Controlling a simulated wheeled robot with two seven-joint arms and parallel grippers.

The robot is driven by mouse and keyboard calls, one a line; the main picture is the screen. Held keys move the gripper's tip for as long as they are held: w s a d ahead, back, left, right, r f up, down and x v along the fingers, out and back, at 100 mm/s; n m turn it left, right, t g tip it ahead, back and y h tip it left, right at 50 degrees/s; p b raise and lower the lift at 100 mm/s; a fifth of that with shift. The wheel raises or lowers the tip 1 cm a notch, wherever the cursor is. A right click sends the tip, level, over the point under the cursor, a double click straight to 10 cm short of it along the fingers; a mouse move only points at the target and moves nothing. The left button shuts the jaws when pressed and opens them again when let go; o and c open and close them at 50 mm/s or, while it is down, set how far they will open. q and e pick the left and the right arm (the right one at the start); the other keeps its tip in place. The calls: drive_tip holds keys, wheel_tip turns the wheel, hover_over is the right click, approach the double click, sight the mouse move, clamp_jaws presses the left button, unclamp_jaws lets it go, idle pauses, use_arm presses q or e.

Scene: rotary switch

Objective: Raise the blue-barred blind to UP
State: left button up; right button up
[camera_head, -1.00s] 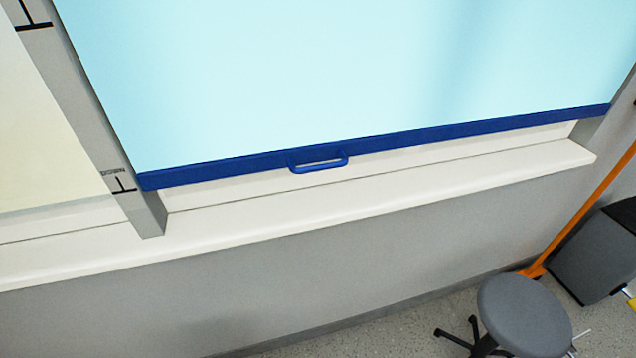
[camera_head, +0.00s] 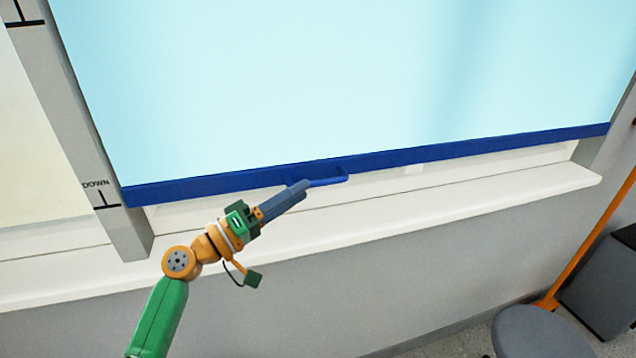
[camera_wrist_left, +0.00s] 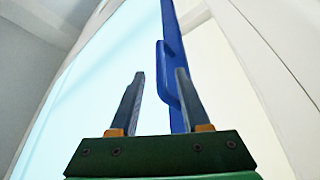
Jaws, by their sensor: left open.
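The light blue blind (camera_head: 330,80) hangs low in its frame, its blue bottom bar (camera_head: 450,149) a little above the white sill and near the DOWN mark (camera_head: 103,196) on the left post. A blue loop handle (camera_head: 332,178) sticks out from the bar. My left gripper (camera_head: 302,188) reaches up from below, its fingertips at the left end of the handle. In the left wrist view the gripper (camera_wrist_left: 158,85) is open, and the handle (camera_wrist_left: 166,75) shows between the two fingers, nearer the right one. Whether they touch cannot be told. My right gripper is not in view.
The white sill (camera_head: 400,213) runs below the bar. Another mark (camera_head: 22,14) is at the top of the left post. A grey stool (camera_head: 540,332), a dark grey box (camera_head: 603,290) and an orange pole (camera_head: 590,240) stand at the lower right.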

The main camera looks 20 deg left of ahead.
sight(319, 183)
use_arm(q)
drive_tip(key=p+x, duration=0.1)
drive_tip(key=x, duration=0.4)
drive_tip(key=shift+w+d, duration=0.15)
drive_tip(key=shift+d, duration=0.15)
drive_tip(key=shift+f, duration=0.1)
clamp_jaws()
idle(0.9)
